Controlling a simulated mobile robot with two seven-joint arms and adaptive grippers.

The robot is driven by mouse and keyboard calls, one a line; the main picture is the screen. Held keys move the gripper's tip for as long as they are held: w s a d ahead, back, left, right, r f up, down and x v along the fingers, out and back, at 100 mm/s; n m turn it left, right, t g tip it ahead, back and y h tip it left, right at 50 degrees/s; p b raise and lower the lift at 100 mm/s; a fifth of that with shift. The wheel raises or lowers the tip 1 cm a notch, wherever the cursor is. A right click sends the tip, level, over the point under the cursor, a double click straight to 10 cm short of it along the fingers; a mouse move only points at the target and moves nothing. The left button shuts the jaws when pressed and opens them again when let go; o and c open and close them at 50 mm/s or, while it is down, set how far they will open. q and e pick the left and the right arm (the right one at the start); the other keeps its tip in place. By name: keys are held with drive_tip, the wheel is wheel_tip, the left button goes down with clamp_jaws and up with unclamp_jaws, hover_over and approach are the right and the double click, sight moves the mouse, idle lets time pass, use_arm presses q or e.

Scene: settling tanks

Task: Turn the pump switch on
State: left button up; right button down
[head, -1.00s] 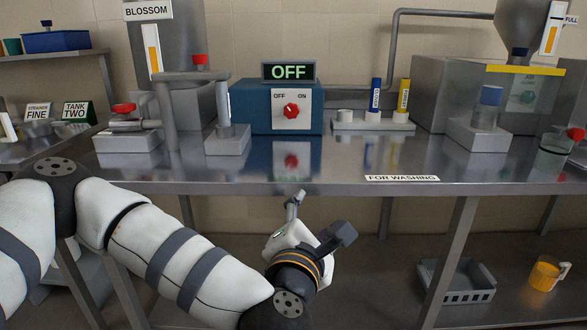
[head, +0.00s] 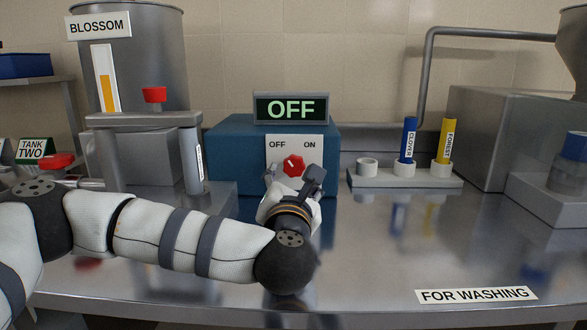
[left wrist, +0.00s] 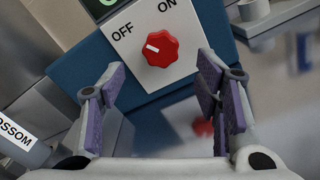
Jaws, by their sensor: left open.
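The pump switch is a red rotary knob (head: 293,165) on a white plate marked OFF and ON, on the front of a blue box (head: 228,150). Its white mark points toward OFF. The display (head: 291,108) on top of the box reads OFF. My left gripper (head: 297,177) is just in front of and below the knob, apart from it as far as I can tell. In the left wrist view the knob (left wrist: 158,48) shows ahead, between and beyond the two spread, empty fingers (left wrist: 162,88). My right gripper is not in view.
To the right, a rack (head: 405,180) holds blue and yellow tubes.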

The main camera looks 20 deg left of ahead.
sight(293, 167)
use_arm(q)
drive_tip(key=x, duration=0.6)
drive_tip(key=shift+w+f, duration=0.1)
drive_tip(key=c, duration=1.1)
drive_tip(key=shift+c, duration=0.2)
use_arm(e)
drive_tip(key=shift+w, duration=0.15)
